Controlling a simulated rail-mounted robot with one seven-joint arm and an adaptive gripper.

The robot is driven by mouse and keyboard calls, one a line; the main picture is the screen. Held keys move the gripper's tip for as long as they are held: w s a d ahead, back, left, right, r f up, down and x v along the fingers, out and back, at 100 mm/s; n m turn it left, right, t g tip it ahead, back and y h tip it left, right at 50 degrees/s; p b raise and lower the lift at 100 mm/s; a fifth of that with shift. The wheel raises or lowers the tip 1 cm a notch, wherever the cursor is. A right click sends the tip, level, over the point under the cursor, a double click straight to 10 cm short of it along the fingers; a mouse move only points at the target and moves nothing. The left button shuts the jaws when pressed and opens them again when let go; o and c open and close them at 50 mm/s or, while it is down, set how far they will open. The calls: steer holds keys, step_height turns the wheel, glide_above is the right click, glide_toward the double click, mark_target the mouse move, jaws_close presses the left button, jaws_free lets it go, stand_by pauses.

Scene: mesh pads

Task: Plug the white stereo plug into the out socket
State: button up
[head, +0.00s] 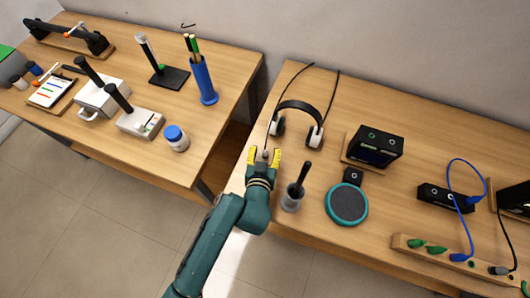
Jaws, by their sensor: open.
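My gripper (264,156), with yellow fingertips, is open at the left edge of the right table. A small grey-white piece shows between the fingers; I cannot tell whether it is the white stereo plug or part of my gripper. A thin dark cable (285,88) runs from there up past the headphones (300,112), which have a black band and pale ear cups. A black box (377,145) on a wooden stand has a green ring and a pale ring on top. Its labels are too small to read, so I cannot tell which socket is out.
A grey cup (292,198) with a black-handled tool stands just right of my gripper. Beyond are a teal-rimmed round pad (346,204), a small black block (353,176), a black box with blue cable (444,198) and a wooden strip with plugs (425,248). A gap separates the left table (120,150).

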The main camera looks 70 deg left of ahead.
jaws_close()
steer(key=shift+r, duration=0.15)
